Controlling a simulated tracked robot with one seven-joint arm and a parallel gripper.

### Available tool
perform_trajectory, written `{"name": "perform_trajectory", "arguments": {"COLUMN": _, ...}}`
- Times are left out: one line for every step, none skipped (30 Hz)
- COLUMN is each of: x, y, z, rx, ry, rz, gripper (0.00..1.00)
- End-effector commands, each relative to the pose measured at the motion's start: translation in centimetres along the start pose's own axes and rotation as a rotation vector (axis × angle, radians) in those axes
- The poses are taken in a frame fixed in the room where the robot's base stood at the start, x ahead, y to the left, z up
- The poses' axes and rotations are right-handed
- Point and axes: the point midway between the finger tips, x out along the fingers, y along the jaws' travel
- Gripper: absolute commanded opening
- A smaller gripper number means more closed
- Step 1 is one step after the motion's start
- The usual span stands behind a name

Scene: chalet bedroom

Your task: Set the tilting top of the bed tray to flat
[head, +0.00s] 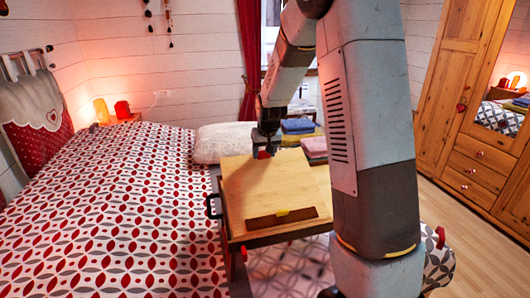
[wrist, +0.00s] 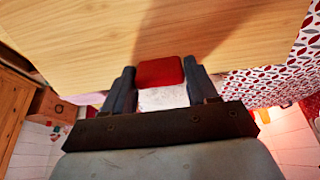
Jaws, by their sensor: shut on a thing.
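The bed tray's light wooden top (head: 265,185) is in the middle of the head view, above a dark frame with a black side handle (head: 212,206). A brown strip with a small yellow piece lies near the top's front edge. I cannot tell its exact slope. My gripper (head: 266,150) is at the top's far edge, pointing down. In the wrist view my gripper (wrist: 162,78) is shut on a red tab (wrist: 160,71) at the edge of the wooden top (wrist: 90,35). The fingers hide the tab's sides.
The bed with its red and grey patterned cover (head: 110,200) fills the left. A white pillow (head: 222,142) lies behind the tray. Folded towels (head: 298,126) are behind at the right. A wooden wardrobe (head: 470,120) stands at the right, beyond bare floor.

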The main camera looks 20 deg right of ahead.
Motion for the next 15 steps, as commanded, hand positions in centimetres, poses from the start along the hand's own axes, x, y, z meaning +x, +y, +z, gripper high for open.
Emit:
{"name": "perform_trajectory", "arguments": {"x": 0.0, "y": 0.0, "z": 0.0, "rx": 0.0, "ry": 0.0, "rz": 0.0, "gripper": 0.15}}
{"name": "perform_trajectory", "arguments": {"x": 0.0, "y": 0.0, "z": 0.0, "rx": 0.0, "ry": 0.0, "rz": 0.0, "gripper": 0.12}}
{"name": "perform_trajectory", "arguments": {"x": 0.0, "y": 0.0, "z": 0.0, "rx": 0.0, "ry": 0.0, "rz": 0.0, "gripper": 0.08}}
{"name": "perform_trajectory", "arguments": {"x": 0.0, "y": 0.0, "z": 0.0, "rx": 0.0, "ry": 0.0, "rz": 0.0, "gripper": 0.05}}
{"name": "perform_trajectory", "arguments": {"x": 0.0, "y": 0.0, "z": 0.0, "rx": 0.0, "ry": 0.0, "rz": 0.0, "gripper": 0.03}}
{"name": "perform_trajectory", "arguments": {"x": 0.0, "y": 0.0, "z": 0.0, "rx": 0.0, "ry": -0.001, "rz": 0.0, "gripper": 0.03}}
{"name": "perform_trajectory", "arguments": {"x": 0.1, "y": 0.0, "z": 0.0, "rx": 0.0, "ry": -0.002, "rz": 0.0, "gripper": 0.03}}
{"name": "perform_trajectory", "arguments": {"x": 0.1, "y": 0.0, "z": 0.0, "rx": 0.0, "ry": -0.004, "rz": 0.0, "gripper": 0.03}}
{"name": "perform_trajectory", "arguments": {"x": 0.3, "y": 0.0, "z": 0.0, "rx": 0.0, "ry": -0.011, "rz": 0.0, "gripper": 0.03}}
{"name": "perform_trajectory", "arguments": {"x": 0.6, "y": 0.0, "z": 0.0, "rx": 0.0, "ry": -0.019, "rz": 0.0, "gripper": 0.03}}
{"name": "perform_trajectory", "arguments": {"x": 0.8, "y": 0.0, "z": 0.0, "rx": 0.0, "ry": -0.028, "rz": 0.0, "gripper": 0.03}}
{"name": "perform_trajectory", "arguments": {"x": 1.2, "y": 0.0, "z": -0.1, "rx": 0.0, "ry": -0.041, "rz": 0.0, "gripper": 0.03}}
{"name": "perform_trajectory", "arguments": {"x": 1.6, "y": 0.0, "z": -0.1, "rx": 0.0, "ry": -0.054, "rz": 0.001, "gripper": 0.03}}
{"name": "perform_trajectory", "arguments": {"x": 2.0, "y": 0.0, "z": -0.1, "rx": 0.0, "ry": -0.069, "rz": 0.001, "gripper": 0.03}}
{"name": "perform_trajectory", "arguments": {"x": 2.5, "y": 0.0, "z": -0.2, "rx": 0.0, "ry": -0.087, "rz": 0.001, "gripper": 0.03}}
